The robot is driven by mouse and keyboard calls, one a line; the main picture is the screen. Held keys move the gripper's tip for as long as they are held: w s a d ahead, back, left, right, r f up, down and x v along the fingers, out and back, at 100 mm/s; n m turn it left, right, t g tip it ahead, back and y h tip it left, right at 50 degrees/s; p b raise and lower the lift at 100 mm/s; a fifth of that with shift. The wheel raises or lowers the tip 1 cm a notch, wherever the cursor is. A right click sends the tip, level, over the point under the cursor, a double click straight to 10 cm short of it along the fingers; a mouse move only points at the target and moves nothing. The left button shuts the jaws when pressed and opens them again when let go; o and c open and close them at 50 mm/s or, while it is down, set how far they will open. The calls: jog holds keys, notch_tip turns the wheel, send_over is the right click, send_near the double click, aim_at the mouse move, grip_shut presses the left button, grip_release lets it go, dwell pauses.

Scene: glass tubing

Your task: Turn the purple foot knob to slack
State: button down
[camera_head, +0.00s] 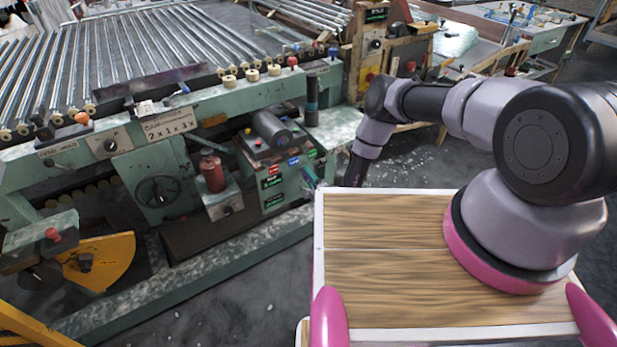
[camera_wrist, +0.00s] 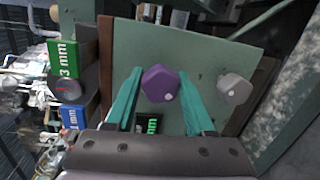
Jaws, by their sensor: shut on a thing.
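The purple foot knob (camera_wrist: 159,80) is faceted and sits on a green panel (camera_wrist: 216,55) in the wrist view. A small pale dot shows on its lower right part. My gripper (camera_wrist: 160,76) has its two teal fingers on either side of the knob, shut on it. Where the fingers touch the knob is hard to make out. In the head view, my arm reaches down beside the right end of the green machine (camera_head: 240,190), and the knob cannot be made out there.
A grey knob (camera_wrist: 234,89) sits to the right of the purple one, close to the right finger. A green "3 mm" label (camera_wrist: 66,59), a blue label (camera_wrist: 73,116) and a dark round knob (camera_wrist: 63,90) are at the left. Floor (camera_head: 265,285) is clear before the machine.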

jog(key=shift+c, duration=1.5)
grip_release()
jog(key=shift+s+d+f, duration=0.1)
jog(key=shift+s+f, duration=0.1)
jog(key=shift+f, duration=0.05)
jog(key=shift+w+r, duration=0.1)
jog(key=v, duration=1)
jog(key=shift+s+d+r, duration=0.1)
jog(key=shift+s, duration=0.3)
